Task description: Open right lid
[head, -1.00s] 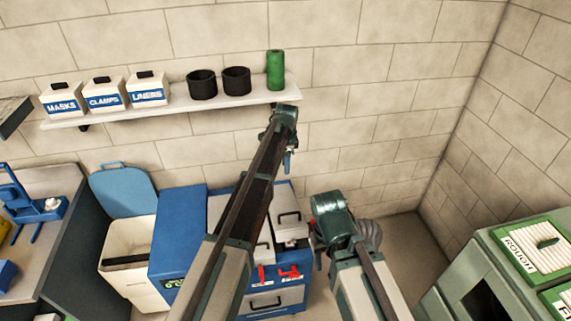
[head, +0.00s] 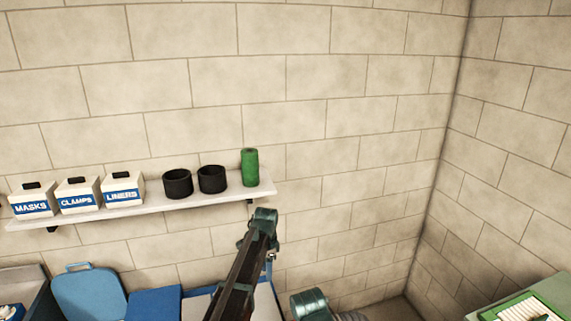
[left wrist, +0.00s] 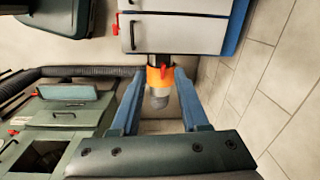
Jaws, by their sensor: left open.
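My left gripper (left wrist: 157,74) is open in the left wrist view, with one blue finger on each side of a grey part with an orange band (left wrist: 160,78). I cannot tell whether the fingers touch it. Just beyond are pale panels (left wrist: 178,32) of a blue-sided unit, with a dark handle and red latches; I cannot tell which panel is the right lid. In the head view my left gripper (head: 269,257) is small, at the end of the arm in front of the wall. The blue unit (head: 155,304) shows only at the bottom edge. My right gripper is out of view.
A wall shelf (head: 150,207) holds labelled boxes (head: 78,196), two black cups (head: 195,182) and a green cylinder (head: 249,168). A blue bin lid (head: 89,294) stands raised at lower left. A green station (head: 530,303) is at lower right.

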